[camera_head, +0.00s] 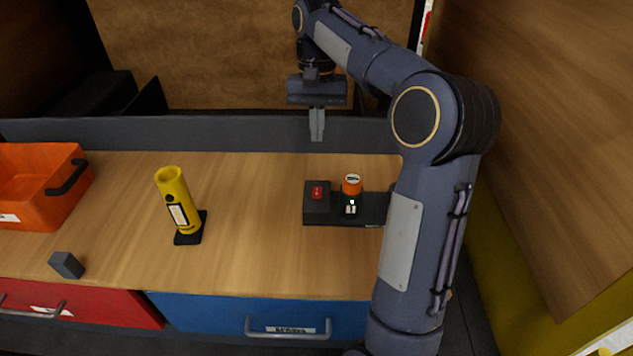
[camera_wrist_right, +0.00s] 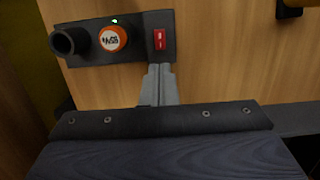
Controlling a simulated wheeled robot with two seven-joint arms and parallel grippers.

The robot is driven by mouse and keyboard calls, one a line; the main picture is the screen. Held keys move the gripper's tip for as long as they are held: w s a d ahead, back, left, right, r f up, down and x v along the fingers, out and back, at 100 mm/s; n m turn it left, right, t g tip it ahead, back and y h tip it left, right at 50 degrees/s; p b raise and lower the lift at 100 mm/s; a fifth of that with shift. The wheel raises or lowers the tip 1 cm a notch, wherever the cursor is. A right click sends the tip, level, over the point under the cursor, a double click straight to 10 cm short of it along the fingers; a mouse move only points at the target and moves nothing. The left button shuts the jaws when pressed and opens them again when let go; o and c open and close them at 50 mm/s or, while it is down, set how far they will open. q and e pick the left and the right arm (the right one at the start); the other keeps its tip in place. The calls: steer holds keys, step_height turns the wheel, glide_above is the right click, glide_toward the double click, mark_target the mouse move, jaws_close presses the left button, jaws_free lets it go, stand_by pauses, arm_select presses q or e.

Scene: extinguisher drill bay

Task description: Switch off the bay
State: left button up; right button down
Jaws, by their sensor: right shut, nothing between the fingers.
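A dark switch panel (camera_head: 317,210) sits on the wooden bench. It carries a red rocker switch (camera_head: 317,193), an orange-capped knob (camera_head: 352,185) and a small lit green light (camera_head: 352,202). In the right wrist view the red switch (camera_wrist_right: 160,39) is just beyond my fingertips, with the orange knob (camera_wrist_right: 112,39) and a dark round socket (camera_wrist_right: 68,41) to its left. My right gripper (camera_head: 317,138) is shut and empty, pointing down, above and behind the panel. The fingers also show in the right wrist view (camera_wrist_right: 159,70). My left gripper is out of view.
A yellow cylinder (camera_head: 177,200) stands on a black base left of the panel. An orange bin (camera_head: 38,210) and a small grey block (camera_head: 66,264) are further left. A dark ledge (camera_head: 200,133) runs along the back. Red and blue drawers (camera_head: 250,312) are in front.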

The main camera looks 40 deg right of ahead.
mark_target(316, 194)
steer(key=f, duration=0.4)
steer(key=s+a+f, duration=0.1)
steer(key=f, duration=0.8)
steer(key=shift+s+a+f, duration=0.2)
steer(key=shift+s, duration=0.15)
